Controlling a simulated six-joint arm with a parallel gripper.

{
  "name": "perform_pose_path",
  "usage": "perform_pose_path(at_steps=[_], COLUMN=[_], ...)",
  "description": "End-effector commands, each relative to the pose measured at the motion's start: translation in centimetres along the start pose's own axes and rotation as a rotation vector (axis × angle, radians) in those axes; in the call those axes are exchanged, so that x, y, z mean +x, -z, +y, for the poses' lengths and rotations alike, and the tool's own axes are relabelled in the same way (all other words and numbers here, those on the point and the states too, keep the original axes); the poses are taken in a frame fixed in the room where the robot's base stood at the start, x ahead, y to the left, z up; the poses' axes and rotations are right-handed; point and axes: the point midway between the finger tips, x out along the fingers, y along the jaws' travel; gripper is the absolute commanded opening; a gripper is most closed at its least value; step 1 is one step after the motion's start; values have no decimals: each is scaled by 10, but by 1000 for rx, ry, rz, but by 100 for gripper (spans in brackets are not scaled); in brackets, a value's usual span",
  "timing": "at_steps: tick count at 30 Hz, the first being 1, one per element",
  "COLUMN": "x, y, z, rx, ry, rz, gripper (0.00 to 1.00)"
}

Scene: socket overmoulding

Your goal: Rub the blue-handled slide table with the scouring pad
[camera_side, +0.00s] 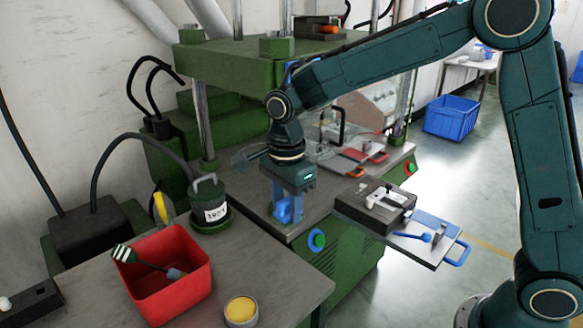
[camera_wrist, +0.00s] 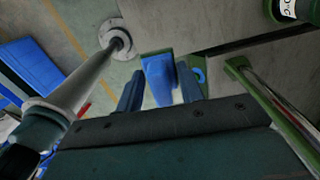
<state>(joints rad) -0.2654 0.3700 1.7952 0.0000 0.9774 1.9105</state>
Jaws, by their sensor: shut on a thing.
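My gripper (camera_side: 287,207) points down above the front left corner of the press bed and is shut on the scouring pad. In the wrist view the pad (camera_wrist: 158,78) is a blue block with a green edge, held between the two fingers of my gripper (camera_wrist: 160,95). In the side view my gripper largely hides the pad. The blue-handled slide table (camera_side: 425,252) sticks out from the press at the right, with its blue handle (camera_side: 458,252) at the outer end. The pad is apart from it, to its left. A dark mould block (camera_side: 375,207) sits on its inner part.
A red bin (camera_side: 165,290) holding a brush (camera_side: 150,261), a yellow-topped tin (camera_side: 240,311) and a labelled green pot (camera_side: 208,208) stand left. A red-handled slide (camera_side: 350,168) lies behind my gripper. A blue crate (camera_side: 451,118) is on the floor.

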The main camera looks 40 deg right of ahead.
Motion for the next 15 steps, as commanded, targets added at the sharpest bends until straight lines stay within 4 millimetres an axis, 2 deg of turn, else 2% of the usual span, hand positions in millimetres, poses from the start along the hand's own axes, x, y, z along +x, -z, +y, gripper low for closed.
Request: perform_pose_path(at_steps=[5, 15], x=[-13, -76], y=[0, 0], z=[-1, -1], rx=[0, 0], ry=[4, 7], rz=[-1, -2], gripper=[19, 19])
